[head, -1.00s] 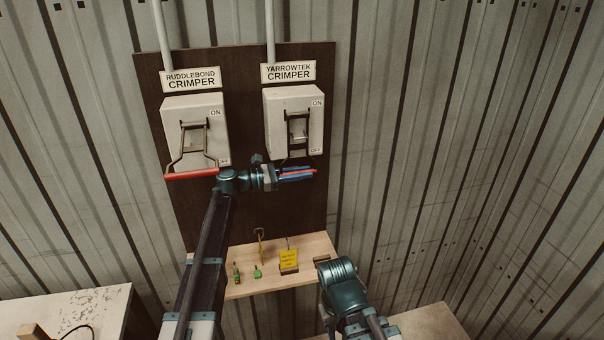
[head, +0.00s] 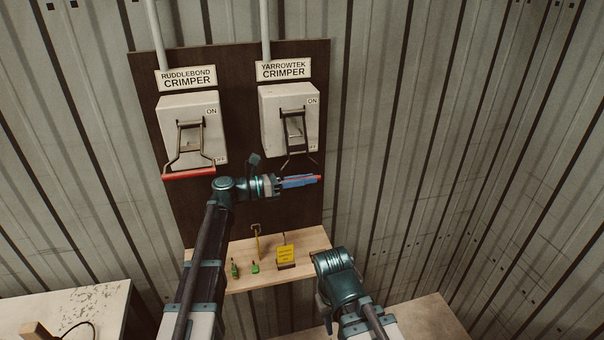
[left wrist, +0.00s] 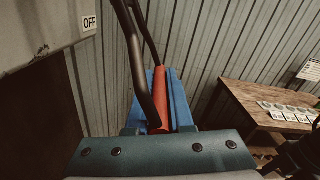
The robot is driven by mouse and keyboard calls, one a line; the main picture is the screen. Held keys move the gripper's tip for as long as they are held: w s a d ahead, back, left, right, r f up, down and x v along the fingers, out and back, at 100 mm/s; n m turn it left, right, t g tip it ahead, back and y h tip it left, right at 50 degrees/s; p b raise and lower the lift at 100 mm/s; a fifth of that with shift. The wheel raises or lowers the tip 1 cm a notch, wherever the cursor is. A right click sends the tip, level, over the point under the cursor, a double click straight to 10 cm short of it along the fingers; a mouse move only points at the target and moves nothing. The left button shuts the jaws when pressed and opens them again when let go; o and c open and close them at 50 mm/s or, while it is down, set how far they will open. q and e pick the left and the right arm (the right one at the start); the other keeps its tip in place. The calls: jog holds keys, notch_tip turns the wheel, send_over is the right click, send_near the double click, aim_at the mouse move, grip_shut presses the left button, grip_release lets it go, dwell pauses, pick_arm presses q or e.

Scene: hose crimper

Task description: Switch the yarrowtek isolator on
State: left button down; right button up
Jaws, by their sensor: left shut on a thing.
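The yarrowtek isolator (head: 276,108) is a pale box on the dark board under the YARROWTEK CRIMPER sign (head: 284,69). Its wire lever hangs down past the box's lower edge and ends in a red handle (head: 319,177). My left gripper (head: 300,181) is shut on that red handle, below the box. In the left wrist view the red handle (left wrist: 160,98) lies between the blue fingers, with the dark lever arms rising from it and the OFF label (left wrist: 90,22) at upper left. My right arm is low in the head view; its fingers are not seen.
The ruddlebond isolator (head: 213,128) hangs to the left, its red handle (head: 189,173) also down. A wooden shelf (head: 240,283) below holds green padlocks (head: 254,267) and a yellow tag (head: 285,253). The left wrist view shows a wooden table (left wrist: 250,112) at right.

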pick_arm(q)
jog(key=shift+s+d+r+p, duration=0.25)
jog(key=shift+s+r, duration=0.15)
jog(key=shift+s, duration=0.2)
jog(key=shift+s+d+r+p, duration=0.1)
jog(key=shift+s+r+p, duration=0.2)
jog(key=shift+s, duration=0.3)
jog(key=c, duration=0.8)
grip_release()
jog(key=v, duration=1.4)
jog(key=shift+d, duration=0.1)
jog(key=shift+c, duration=0.3)
